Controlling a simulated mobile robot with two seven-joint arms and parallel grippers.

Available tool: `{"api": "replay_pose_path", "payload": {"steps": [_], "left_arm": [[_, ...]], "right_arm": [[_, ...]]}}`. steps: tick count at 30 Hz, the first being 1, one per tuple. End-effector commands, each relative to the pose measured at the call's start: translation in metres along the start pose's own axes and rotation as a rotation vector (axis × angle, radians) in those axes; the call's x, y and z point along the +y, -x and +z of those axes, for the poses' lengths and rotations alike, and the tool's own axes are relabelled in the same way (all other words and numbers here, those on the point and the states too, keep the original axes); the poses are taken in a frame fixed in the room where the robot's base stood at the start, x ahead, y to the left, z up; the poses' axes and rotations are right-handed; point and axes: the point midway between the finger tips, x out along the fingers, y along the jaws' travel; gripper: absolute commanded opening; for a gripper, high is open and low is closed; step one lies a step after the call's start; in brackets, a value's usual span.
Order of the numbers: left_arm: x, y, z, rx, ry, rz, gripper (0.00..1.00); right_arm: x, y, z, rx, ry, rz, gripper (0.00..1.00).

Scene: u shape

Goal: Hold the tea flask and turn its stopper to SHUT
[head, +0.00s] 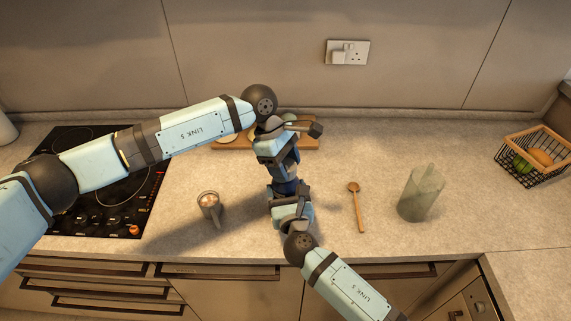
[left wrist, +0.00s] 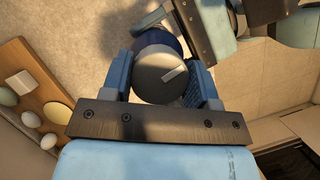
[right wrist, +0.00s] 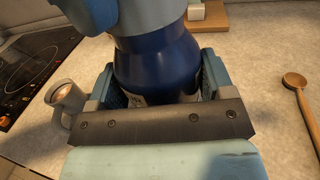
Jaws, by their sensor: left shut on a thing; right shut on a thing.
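The tea flask is dark blue and stands upright on the counter; its body shows in the right wrist view (right wrist: 158,70), and a small part shows in the head view (head: 288,187). My right gripper (right wrist: 160,95) is shut around the flask's body. The grey round stopper (left wrist: 165,75) has a pale mark on its top and shows in the left wrist view. My left gripper (left wrist: 165,82) is shut on the stopper from above, one finger on each side. In the head view my arms hide most of the flask. I cannot read any SHUT marking.
A mug (head: 210,207) stands left of the flask. A wooden spoon (head: 357,207) and a translucent jug (head: 420,194) are to the right. A board (head: 232,143) with eggs lies behind. A black hob (head: 100,210) is left, a wire basket (head: 536,158) far right.

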Motion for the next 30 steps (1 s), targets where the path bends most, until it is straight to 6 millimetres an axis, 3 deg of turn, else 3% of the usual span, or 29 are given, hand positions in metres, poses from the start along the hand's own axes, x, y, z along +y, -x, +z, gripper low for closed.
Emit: {"api": "replay_pose_path", "payload": {"steps": [30], "left_arm": [[0.0001,0.0007,0.0005,0.000,0.880,0.367,0.31]], "right_arm": [[0.0000,0.0004,-0.0010,0.002,0.001,0.000,0.37]]}}
